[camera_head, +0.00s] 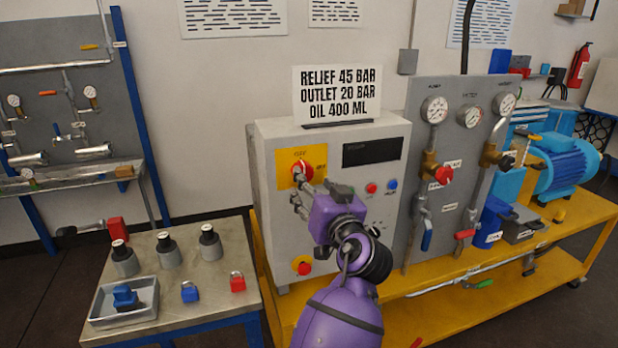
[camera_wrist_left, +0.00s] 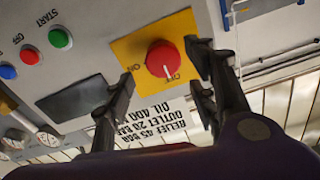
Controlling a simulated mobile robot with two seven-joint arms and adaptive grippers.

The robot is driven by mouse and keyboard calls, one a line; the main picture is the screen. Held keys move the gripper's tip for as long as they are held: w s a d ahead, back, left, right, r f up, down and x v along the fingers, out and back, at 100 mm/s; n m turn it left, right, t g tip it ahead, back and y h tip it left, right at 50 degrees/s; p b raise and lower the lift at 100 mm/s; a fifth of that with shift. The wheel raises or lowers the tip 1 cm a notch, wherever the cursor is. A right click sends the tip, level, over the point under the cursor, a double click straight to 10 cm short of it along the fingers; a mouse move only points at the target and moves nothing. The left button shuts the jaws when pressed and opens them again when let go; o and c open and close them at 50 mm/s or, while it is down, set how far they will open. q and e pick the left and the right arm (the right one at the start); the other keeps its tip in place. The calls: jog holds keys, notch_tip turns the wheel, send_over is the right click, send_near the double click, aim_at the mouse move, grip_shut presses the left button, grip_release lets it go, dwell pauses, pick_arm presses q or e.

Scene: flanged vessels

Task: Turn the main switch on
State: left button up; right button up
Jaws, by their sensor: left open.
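The main switch is a red round knob (camera_head: 301,170) on a yellow plate (camera_head: 284,180) at the upper left of the grey control box (camera_head: 268,221). In the left wrist view the knob (camera_wrist_left: 165,59) shows a white line pointing to the OFF label, with ON beside it. My left gripper (camera_head: 301,190) is in front of the knob in the head view. In the left wrist view its fingers (camera_wrist_left: 158,66) are spread wide to either side of the knob, with nothing between them that they grip. Whether a fingertip touches the plate I cannot tell. My right gripper is out of view.
The box also carries a dark display (camera_head: 372,152), a red button (camera_head: 371,188), a blue button (camera_head: 393,184) and a lower red knob (camera_head: 303,267). A sign (camera_head: 338,94) stands on top. A gauge panel (camera_head: 455,125) is to the right, a side table (camera_head: 190,265) to the left.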

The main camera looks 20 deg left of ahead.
aim_at(308, 177)
pick_arm(q)
jog(key=x, duration=0.3)
jog(key=shift+w+a+r+p, duration=0.2)
jog(key=shift+w+p, duration=0.1)
jog(key=shift+w+a+f, duration=0.15)
jog(key=shift+w+f, duration=0.05)
jog(key=shift+w, duration=0.05)
jog(key=c, duration=1.1)
